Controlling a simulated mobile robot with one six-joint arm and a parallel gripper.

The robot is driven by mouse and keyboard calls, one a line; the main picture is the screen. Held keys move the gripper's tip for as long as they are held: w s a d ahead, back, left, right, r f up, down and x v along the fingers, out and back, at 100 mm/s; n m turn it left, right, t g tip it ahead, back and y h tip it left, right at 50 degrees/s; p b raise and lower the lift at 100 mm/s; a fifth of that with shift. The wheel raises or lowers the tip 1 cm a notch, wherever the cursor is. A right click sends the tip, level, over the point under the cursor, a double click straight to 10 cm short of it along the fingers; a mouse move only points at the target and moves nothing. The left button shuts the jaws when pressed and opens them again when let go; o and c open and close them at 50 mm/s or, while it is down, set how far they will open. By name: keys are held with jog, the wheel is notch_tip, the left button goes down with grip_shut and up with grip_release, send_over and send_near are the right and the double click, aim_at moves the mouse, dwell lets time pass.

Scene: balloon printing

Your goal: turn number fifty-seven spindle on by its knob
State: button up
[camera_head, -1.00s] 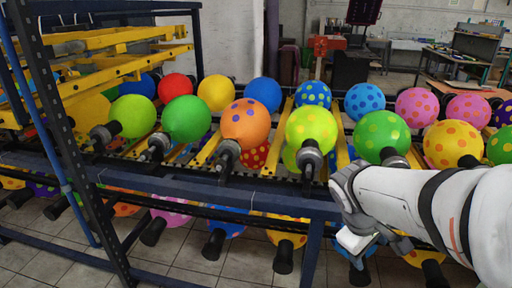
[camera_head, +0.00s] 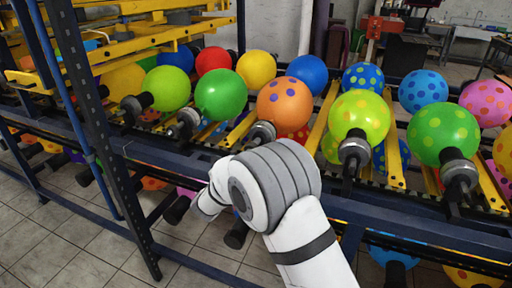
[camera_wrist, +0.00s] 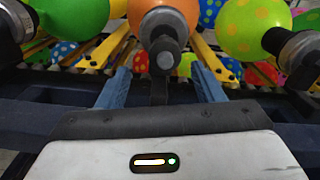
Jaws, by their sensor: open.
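In the wrist view my gripper (camera_wrist: 163,87) is open and empty, its two blue-grey fingers apart. No spindle number is readable, so I cannot tell which one is fifty-seven.
Neighbouring spindles carry a green balloon (camera_head: 220,95) on the left and a yellow-green dotted balloon (camera_head: 359,115) on the right. A blue rail (camera_head: 400,222) runs in front. A dark upright post (camera_head: 105,150) stands at left. Several balloons hang below.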

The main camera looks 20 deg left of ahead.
send_near(260, 137)
jog(key=w, duration=0.2)
jog(key=w+f, duration=0.1)
jog(key=w, duration=0.1)
jog(key=shift+a+p, duration=0.15)
jog(key=shift+p, duration=0.15)
